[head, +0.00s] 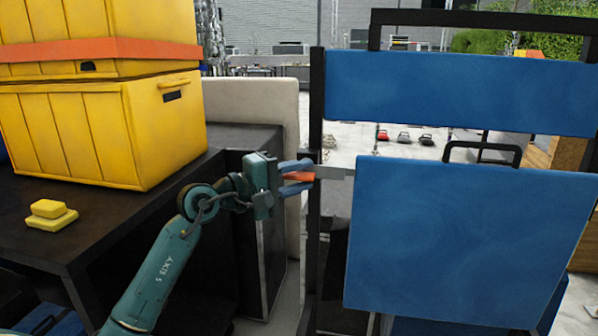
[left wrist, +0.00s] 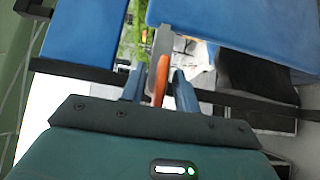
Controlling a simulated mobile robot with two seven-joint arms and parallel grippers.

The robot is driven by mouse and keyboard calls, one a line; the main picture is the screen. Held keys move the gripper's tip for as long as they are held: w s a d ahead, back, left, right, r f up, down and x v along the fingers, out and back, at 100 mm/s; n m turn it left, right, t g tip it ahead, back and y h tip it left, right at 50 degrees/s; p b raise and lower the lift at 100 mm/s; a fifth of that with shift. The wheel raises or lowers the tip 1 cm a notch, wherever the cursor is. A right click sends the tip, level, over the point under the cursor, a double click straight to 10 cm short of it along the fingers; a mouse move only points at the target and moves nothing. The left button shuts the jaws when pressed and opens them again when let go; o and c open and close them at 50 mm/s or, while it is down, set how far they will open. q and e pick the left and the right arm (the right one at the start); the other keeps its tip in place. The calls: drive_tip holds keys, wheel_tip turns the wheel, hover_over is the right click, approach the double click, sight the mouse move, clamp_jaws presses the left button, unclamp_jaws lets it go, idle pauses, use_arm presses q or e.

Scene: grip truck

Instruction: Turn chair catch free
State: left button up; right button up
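The chair has a blue upper panel (head: 455,95) and a larger blue lower panel (head: 460,240) on a black frame (head: 315,130). The catch (head: 301,176) is an orange tab joined to a flat grey metal strip (head: 336,173) at the frame's left post, beside the lower panel. My left gripper (head: 297,177) reaches in from the left, with its two blue fingers above and below the orange tab. In the left wrist view the catch (left wrist: 161,80) stands between the fingers, with gaps visible on both sides. The gripper is open. My right gripper is out of view.
A dark table (head: 110,210) at left bears stacked yellow crates (head: 100,130) and small yellow blocks (head: 48,213). A dark cabinet (head: 262,245) and a beige panel (head: 255,102) stand close behind my left arm. Light floor shows between cabinet and chair.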

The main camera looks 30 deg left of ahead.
use_arm(q)
drive_tip(key=shift+c, duration=1.4)
clamp_jaws()
